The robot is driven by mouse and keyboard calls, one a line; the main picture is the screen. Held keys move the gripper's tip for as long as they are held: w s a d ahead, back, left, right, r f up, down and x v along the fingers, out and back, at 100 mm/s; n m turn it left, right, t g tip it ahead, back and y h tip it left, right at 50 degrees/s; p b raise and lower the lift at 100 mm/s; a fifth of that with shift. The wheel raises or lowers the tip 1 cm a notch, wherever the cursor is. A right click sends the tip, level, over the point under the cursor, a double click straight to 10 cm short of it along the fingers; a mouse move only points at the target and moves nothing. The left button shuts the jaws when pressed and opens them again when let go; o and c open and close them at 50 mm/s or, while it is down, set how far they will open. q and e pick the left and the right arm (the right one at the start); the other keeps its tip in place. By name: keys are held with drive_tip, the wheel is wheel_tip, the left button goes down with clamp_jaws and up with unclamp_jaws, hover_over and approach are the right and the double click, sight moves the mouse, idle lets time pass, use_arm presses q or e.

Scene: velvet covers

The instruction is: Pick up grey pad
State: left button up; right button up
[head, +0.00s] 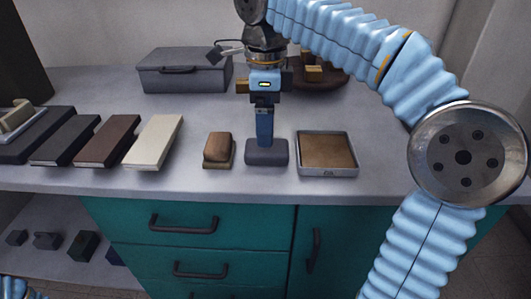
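The grey pad (267,153) is a small dark grey block lying on the counter, between a brown block and a shallow metal tray. My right gripper (264,138) points straight down at the pad. Its blue fingers reach the pad's top, and the near finger covers part of it. The fingers line up as one narrow column, so the gap between them is hidden. I cannot tell whether they grip the pad. The pad appears to rest flat on the counter. My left gripper is out of view.
A brown block (218,150) stands close left of the pad, and the metal tray (327,173) with a brown inside close right. Cream (155,142), brown (108,141) and dark slabs (66,140) lie further left. A grey case (184,78) stands behind. The counter's front edge is near.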

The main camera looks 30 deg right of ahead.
drive_tip(key=f, duration=0.4)
drive_tip(key=f+b, duration=0.1)
drive_tip(key=f, duration=0.1)
drive_tip(key=shift+s+f, duration=0.25)
drive_tip(key=c, duration=1.1)
drive_tip(key=shift+c, duration=0.2)
drive_tip(key=shift+r, duration=0.15)
drive_tip(key=shift+r, duration=0.3)
wheel_tip(320, 180, up, 3)
drive_tip(key=shift+f+p, duration=0.15)
drive_tip(key=shift+p, duration=0.3)
drive_tip(key=s+a+r, duration=0.1)
drive_tip(key=s+r, duration=0.8)
drive_tip(key=s, duration=0.5)
drive_tip(key=shift+a+r, duration=0.25)
drive_tip(key=shift+a, duration=0.1)
